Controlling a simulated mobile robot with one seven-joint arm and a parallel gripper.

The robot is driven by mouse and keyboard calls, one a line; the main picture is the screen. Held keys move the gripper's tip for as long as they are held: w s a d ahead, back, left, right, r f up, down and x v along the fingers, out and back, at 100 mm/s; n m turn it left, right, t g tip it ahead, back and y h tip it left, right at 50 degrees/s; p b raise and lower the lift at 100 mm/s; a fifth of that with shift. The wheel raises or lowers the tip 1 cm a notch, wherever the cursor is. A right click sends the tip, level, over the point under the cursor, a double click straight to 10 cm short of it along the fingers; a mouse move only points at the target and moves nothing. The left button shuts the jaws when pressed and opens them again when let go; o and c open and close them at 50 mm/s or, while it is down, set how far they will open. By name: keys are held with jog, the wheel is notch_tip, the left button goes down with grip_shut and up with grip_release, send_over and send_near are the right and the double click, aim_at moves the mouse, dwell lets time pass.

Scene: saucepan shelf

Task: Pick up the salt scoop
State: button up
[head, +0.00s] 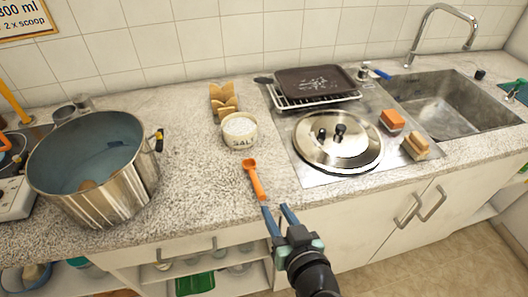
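The salt scoop (256,181) is small and orange. It lies on the speckled counter in front of the salt pot (240,142), a pale bowl labelled SALT with white salt in it. The scoop's bowl end points toward the pot and its handle toward the counter's front edge. My gripper (276,207) is at the front edge, just past the handle's near end. Its two blue fingers are apart, with nothing visible between them. In this view the left fingertip is close to the handle end; I cannot tell whether they touch.
A large steel pot (117,190) with water stands at left. A dark tray (315,80) on a rack and a sink (450,100) are behind. The counter left of the scoop is clear.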

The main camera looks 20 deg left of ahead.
jog(key=s+p, duration=0.1)
jog(key=s, duration=0.1)
jog(key=p, duration=0.1)
send_near(258, 185)
jog(key=x, duration=0.2)
jog(key=f+x, duration=0.1)
jog(key=x, duration=0.1)
jog(key=shift+w+f, duration=0.15)
jog(key=shift+f, duration=0.05)
jog(key=shift+r+p+x, duration=0.2)
jog(key=shift+p+x, duration=0.25)
jog(key=shift+x, duration=2.35)
jog(key=shift+a, duration=0.1)
jog(key=shift+r, duration=0.1)
grip_shut()
